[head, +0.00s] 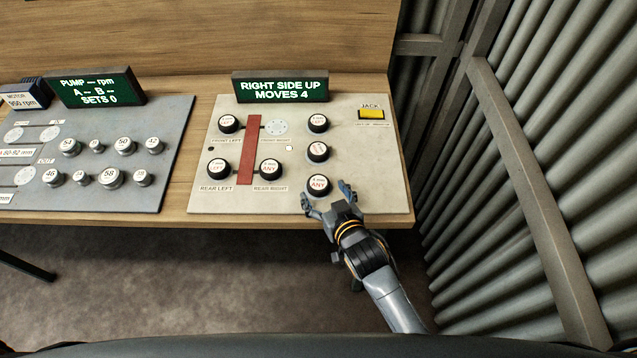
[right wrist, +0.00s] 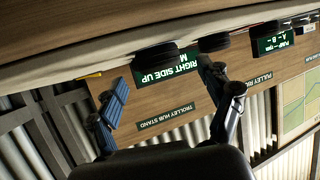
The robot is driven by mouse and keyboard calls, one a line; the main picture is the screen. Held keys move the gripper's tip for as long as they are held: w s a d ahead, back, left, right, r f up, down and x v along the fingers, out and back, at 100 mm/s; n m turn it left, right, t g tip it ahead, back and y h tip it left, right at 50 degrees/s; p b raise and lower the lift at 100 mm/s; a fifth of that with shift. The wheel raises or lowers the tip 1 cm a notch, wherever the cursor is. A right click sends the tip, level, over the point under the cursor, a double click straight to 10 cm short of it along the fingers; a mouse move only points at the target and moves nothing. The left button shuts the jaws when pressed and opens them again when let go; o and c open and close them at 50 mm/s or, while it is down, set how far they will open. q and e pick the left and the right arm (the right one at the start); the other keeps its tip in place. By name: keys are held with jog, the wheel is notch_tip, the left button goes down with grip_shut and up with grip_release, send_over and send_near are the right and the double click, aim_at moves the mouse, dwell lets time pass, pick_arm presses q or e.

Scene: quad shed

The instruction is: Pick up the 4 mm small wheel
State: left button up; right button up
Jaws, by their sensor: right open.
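Several small black wheels with white caps sit on the pale board (head: 395,180). The nearest wheel in the right column (head: 318,184) reads "ANY", with a smaller line above that I cannot read surely; I cannot tell which wheel is the 4 mm one. My right gripper (head: 327,194) is open at the near side of this wheel, its fingertips toward the wheel's two sides. In the right wrist view, the open fingers (right wrist: 168,92) show with a dark wheel (right wrist: 155,53) beyond them, upside down; contact cannot be told. My left gripper is not in view.
Two more wheels stand behind in the same column, the middle one (head: 318,151) and the far one (head: 318,123). A red bar (head: 249,150) lies among the left wheels. A yellow jack button (head: 371,114) is at right. A grey pulley board (head: 172,150) is at left.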

aim_at(320, 185)
jog(key=shift+p+x, duration=0.35)
jog(key=shift+x, duration=1.85)
jog(key=shift+r, duration=0.1)
jog(key=shift+c, duration=0.4)
jog(key=c, duration=1.2)
jog(key=shift+r, duration=0.15)
